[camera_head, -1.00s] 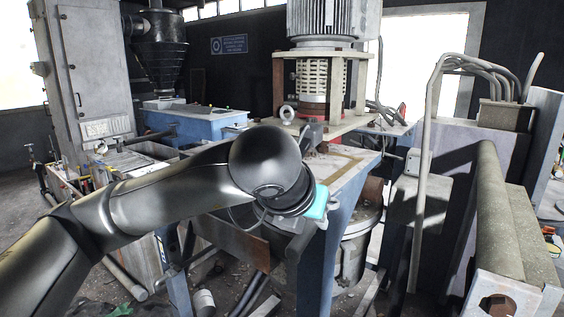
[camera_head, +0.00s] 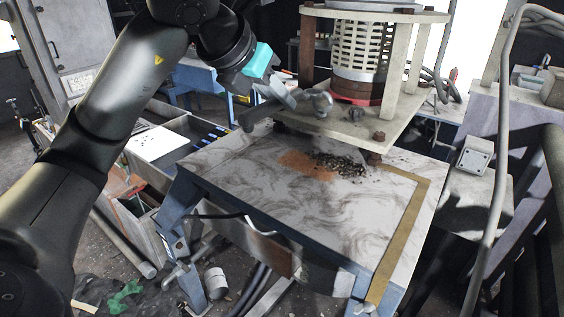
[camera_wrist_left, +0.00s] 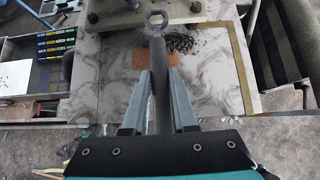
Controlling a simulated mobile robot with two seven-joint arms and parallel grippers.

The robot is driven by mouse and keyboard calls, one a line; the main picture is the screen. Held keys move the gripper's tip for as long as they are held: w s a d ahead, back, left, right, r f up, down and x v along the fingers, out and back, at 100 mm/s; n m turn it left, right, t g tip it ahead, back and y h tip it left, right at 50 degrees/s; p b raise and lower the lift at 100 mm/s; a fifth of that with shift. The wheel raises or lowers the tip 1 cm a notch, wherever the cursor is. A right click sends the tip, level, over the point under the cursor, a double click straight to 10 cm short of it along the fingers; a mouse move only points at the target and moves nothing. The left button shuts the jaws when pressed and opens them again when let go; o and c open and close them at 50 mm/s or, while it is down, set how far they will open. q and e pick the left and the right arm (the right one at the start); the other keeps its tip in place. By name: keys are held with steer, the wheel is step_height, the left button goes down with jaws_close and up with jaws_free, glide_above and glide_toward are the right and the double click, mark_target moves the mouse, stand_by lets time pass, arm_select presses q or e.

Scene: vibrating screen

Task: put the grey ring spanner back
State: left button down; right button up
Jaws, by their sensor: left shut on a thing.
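The grey ring spanner (camera_wrist_left: 158,75) is between the two fingers of my left gripper (camera_wrist_left: 160,128) in the left wrist view. Its shaft points away from the gripper, with the ring end farthest out, in front of the edge of the upper plate. In the head view my left gripper (camera_head: 284,97) is shut at the left side of the plate, and the spanner's ring (camera_head: 322,102) shows just beyond the fingertips. I cannot tell whether the ring touches the plate. My right gripper is not in view.
The upper plate (camera_head: 410,122) carries the slotted cylinder (camera_head: 362,55) and posts. Below is a marbled table (camera_head: 330,212) with a dark granule pile (camera_head: 338,163). A drawer-like tray (camera_head: 185,150) stands left. A bent pipe (camera_head: 497,180) rises at right.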

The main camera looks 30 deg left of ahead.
arm_select(q)
steer(key=shift+w+a+r, duration=0.25)
steer(key=shift+a+r, duration=0.05)
steer(key=shift+a, duration=0.1)
step_height(320, 180, down, 15)
steer(key=shift+r+b, duration=0.1)
steer(key=shift+b, duration=1.1)
steer(key=shift+f, duration=2.5)
